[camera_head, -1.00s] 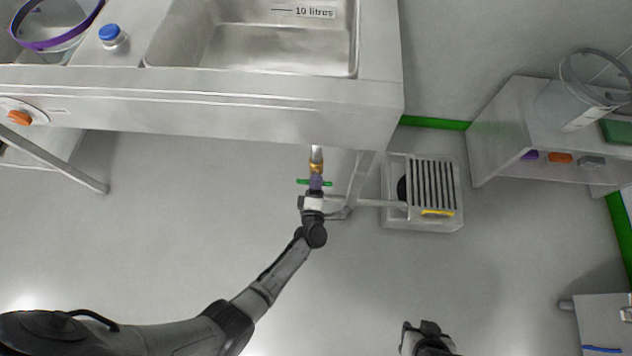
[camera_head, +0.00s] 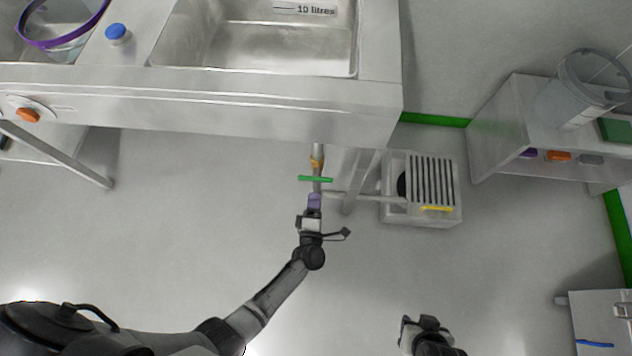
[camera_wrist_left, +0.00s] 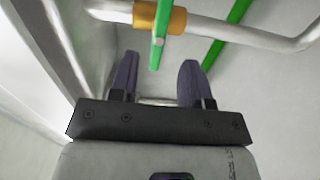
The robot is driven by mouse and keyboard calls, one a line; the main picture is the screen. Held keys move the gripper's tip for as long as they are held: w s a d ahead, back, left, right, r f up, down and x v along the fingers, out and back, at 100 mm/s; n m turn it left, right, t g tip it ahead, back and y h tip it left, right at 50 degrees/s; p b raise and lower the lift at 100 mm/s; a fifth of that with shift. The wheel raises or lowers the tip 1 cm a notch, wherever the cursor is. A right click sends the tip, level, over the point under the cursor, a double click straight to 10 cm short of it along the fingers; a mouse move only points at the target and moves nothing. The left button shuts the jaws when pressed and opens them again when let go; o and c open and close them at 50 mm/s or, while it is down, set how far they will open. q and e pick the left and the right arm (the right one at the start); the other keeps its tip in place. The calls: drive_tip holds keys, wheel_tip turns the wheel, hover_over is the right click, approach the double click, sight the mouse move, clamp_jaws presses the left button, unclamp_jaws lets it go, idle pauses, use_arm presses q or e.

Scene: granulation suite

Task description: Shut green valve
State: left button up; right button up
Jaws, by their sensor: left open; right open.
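The green valve handle (camera_head: 315,179) sits on a brass valve body (camera_head: 317,162) on the pipe below the sink. The handle lies crosswise to the pipe. In the left wrist view the green handle (camera_wrist_left: 160,36) points down from the brass body (camera_wrist_left: 160,17), ahead of the fingers. My left gripper (camera_head: 314,199) is open and empty, just short of the handle and apart from it. Its two purple fingers (camera_wrist_left: 158,78) stand apart with nothing between them. My right gripper (camera_head: 425,323) is open at the lower right, far from the valve.
The steel sink bench (camera_head: 220,103) overhangs the valve. A drain box with a grate (camera_head: 432,185) stands on the floor to the right. A side bench (camera_head: 500,135) with coloured knobs is further right. The floor left of the valve is clear.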

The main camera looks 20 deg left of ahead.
use_arm(q)
drive_tip(key=p+v, duration=0.1)
drive_tip(key=v, duration=0.5)
drive_tip(key=shift+s, duration=0.25)
drive_tip(key=shift+d, duration=0.1)
idle(0.3)
